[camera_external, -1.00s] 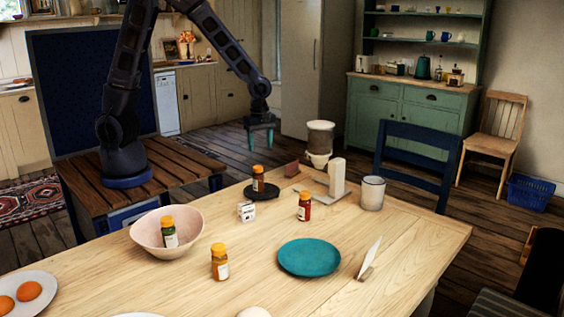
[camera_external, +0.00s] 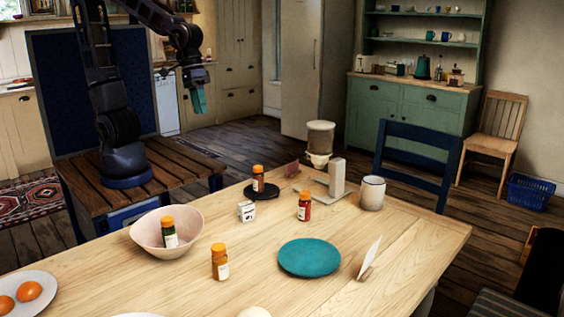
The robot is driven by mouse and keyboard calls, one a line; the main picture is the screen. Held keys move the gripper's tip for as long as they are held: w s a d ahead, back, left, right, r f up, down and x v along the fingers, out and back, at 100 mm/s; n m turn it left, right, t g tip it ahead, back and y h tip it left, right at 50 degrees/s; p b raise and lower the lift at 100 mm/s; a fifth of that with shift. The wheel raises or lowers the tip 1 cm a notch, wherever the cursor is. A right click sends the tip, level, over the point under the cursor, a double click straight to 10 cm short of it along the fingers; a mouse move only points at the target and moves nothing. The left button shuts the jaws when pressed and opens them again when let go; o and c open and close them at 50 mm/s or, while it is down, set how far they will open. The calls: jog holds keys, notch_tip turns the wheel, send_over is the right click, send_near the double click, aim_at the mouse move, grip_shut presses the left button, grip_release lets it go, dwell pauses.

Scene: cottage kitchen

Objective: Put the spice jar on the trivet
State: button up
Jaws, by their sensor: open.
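One spice jar with an orange lid (camera_external: 258,179) stands upright on a dark round trivet (camera_external: 270,193) near the table's far edge. My gripper (camera_external: 199,104) is open and empty, raised behind the table, up and to the left of the trivet, touching nothing.
The table's right front is mostly clear.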

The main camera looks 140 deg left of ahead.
jog(key=s+d+r+m+t, duration=0.1)
jog(key=s+d+r+m, duration=0.2)
jog(key=s+d+m, duration=0.3)
jog(key=s+d+r+m+t, duration=0.1)
jog(key=s+d+r+m, duration=0.2)
jog(key=s+d+m, duration=0.3)
jog(key=d+m, duration=0.2)
jog(key=shift+m, duration=0.4)
